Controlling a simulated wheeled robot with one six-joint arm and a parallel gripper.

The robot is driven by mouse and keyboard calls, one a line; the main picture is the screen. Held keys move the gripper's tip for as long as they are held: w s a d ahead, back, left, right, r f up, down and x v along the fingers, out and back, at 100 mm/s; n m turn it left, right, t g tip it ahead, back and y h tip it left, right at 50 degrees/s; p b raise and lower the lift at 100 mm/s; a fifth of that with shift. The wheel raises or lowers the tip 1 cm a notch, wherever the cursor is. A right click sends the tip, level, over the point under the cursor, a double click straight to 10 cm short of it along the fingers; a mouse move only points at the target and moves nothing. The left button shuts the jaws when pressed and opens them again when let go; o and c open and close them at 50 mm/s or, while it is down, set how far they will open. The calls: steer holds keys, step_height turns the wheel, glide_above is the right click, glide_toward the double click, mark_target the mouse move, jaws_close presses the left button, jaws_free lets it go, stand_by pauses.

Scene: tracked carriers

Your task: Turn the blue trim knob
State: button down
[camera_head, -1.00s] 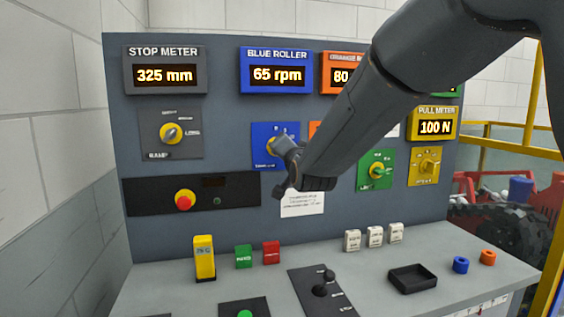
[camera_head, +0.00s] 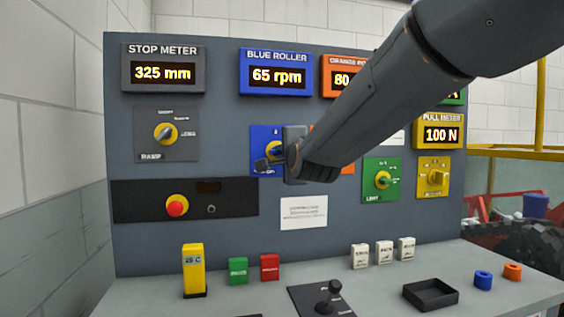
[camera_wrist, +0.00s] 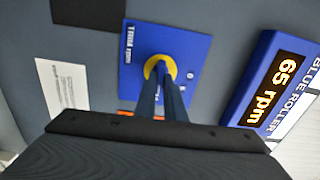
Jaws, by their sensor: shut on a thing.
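The blue trim knob plate (camera_head: 259,136) is on the upright panel under the blue roller display (camera_head: 277,75), which reads 65 rpm. My gripper (camera_head: 268,158) is at this plate and covers most of the knob. In the wrist view the plate (camera_wrist: 196,50) carries the knob with its yellow ring (camera_wrist: 158,63). My gripper's two fingers (camera_wrist: 164,84) reach to the ring and are shut on the knob. The knob's handle is mostly hidden between the fingertips, so its pointing cannot be told.
A grey knob (camera_head: 165,133) and a red stop button (camera_head: 176,205) are to the left. Green (camera_head: 382,180) and yellow (camera_head: 438,178) knobs are to the right. The desk below holds a yellow block (camera_head: 194,270), a small joystick (camera_head: 331,294) and a black tray (camera_head: 430,294).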

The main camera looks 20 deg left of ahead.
stand_by(0.4)
steer(key=c, duration=1.8)
jaws_free()
steer(key=shift+c, duration=0.2)
steer(key=shift+s, duration=0.1)
steer(key=b+v, duration=0.1)
steer(key=v, duration=0.6)
steer(key=shift+s, duration=0.4)
steer(key=shift+d+f, duration=0.15)
steer(key=shift+d, duration=0.1)
